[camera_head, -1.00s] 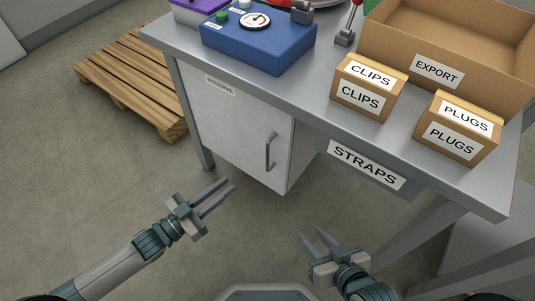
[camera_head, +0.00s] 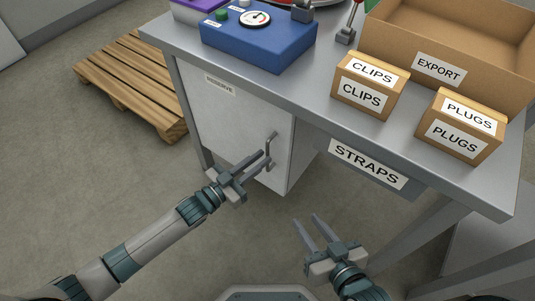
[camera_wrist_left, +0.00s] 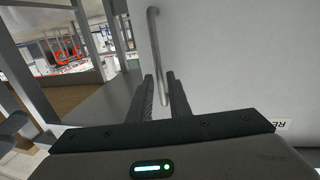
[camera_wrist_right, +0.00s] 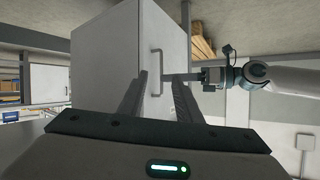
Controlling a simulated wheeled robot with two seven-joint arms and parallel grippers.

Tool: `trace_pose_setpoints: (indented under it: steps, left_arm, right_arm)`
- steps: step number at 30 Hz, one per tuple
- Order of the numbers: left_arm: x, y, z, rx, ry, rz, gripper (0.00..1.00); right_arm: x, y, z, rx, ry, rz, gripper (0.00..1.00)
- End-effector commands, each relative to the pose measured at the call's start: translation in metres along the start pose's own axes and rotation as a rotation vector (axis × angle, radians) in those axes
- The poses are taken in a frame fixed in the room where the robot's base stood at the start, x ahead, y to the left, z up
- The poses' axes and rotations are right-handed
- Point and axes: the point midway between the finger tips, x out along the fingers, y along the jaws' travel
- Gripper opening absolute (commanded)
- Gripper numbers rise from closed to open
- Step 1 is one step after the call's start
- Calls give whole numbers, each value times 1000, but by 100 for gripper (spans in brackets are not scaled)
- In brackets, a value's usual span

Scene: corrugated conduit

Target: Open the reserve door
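The reserve door (camera_head: 235,120) is the pale cabinet front under the left part of the bench, with a "RESERVE" label (camera_head: 220,85); it looks shut. Its grey bar handle (camera_head: 270,146) is near the right edge, and shows also in the right wrist view (camera_wrist_right: 156,60). My left gripper (camera_head: 264,160) is open at the lower part of the handle. In the left wrist view the handle (camera_wrist_left: 154,45) runs down between the two fingers, which are not closed on it. My right gripper (camera_head: 308,224) is open and empty, low in front of the bench, away from the door.
A "STRAPS" drawer (camera_head: 367,163) is right of the door. On the bench stand a blue gauge box (camera_head: 260,44), a clips box (camera_head: 366,86), a plugs box (camera_head: 458,125) and an export carton (camera_head: 439,69). A wooden pallet (camera_head: 130,80) lies left; floor before the door is free.

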Motion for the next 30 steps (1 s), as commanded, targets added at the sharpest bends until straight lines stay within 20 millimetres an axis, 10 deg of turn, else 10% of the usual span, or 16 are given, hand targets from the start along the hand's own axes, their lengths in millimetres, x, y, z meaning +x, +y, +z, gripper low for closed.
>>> trace_pose_setpoints:
  steps: [9, 30]
  left_arm:
    - [34, 0, 0, 0, 0, 0, 17]
    - [36, 0, 0, 0, -1, 1, 0]
  right_arm:
    - [1, -4, -13, -9, 72, -6, 31]
    - [1, -4, -15, -10, 81, -7, 31]
